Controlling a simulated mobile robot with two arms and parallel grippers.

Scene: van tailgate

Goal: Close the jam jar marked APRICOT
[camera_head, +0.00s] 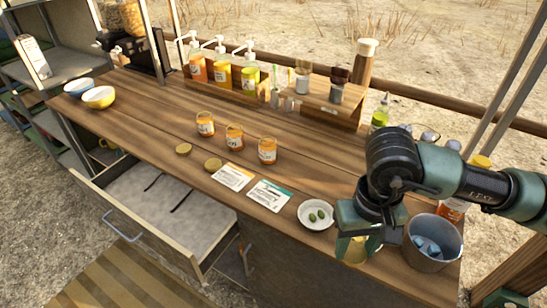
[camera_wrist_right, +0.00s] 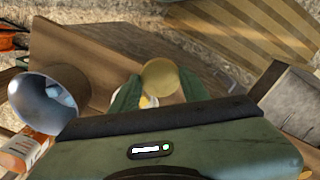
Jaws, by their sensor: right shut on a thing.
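Three open-topped jam jars of orange jam stand on the wooden counter: a left jar (camera_head: 205,124), a middle jar (camera_head: 234,137) and a right jar (camera_head: 267,151). Their labels are too small to read, so I cannot tell which is APRICOT. Two gold lids, one (camera_head: 183,149) left and one (camera_head: 213,164) right, lie in front of them. My right gripper (camera_head: 357,247) is shut on a third gold lid (camera_wrist_right: 160,76), at the counter's front right, well away from the jars. The lid shows between the green fingers in the right wrist view. My left gripper is out of view.
Two printed cards (camera_head: 233,177) (camera_head: 269,195) lie before the jars. A white dish (camera_head: 316,215) with green olives and a grey bucket (camera_head: 433,243) flank my right gripper. Pump bottles (camera_head: 222,75) stand at the back. An open drawer (camera_head: 160,215) juts out in front.

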